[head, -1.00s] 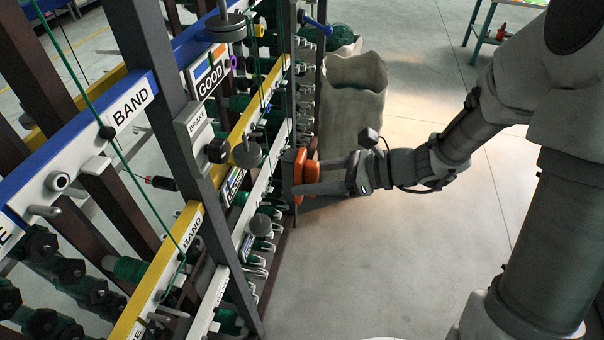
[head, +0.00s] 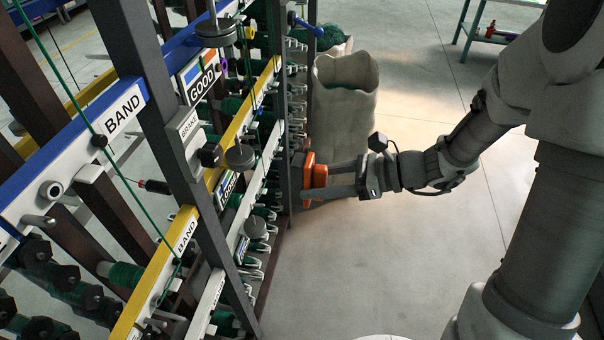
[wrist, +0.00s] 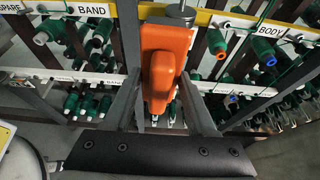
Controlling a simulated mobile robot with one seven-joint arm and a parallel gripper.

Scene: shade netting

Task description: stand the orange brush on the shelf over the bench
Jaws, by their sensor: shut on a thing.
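The orange brush (head: 308,174) is held level with my gripper (head: 326,180), beside the rack's right-hand end in the head view. In the wrist view the orange brush (wrist: 166,62) fills the space between the two fingers of my gripper (wrist: 163,92), which is shut on its orange body. The brush's far side is hidden in both views. A green bench (head: 487,30) stands at the far top right of the head view, cut off by the frame. I cannot make out a shelf over it.
A tall rack of green spools with a yellow rail (head: 177,236) fills the left, close to the brush. A pale sack (head: 343,104) stands behind my gripper. A red bottle (head: 490,29) is at the bench.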

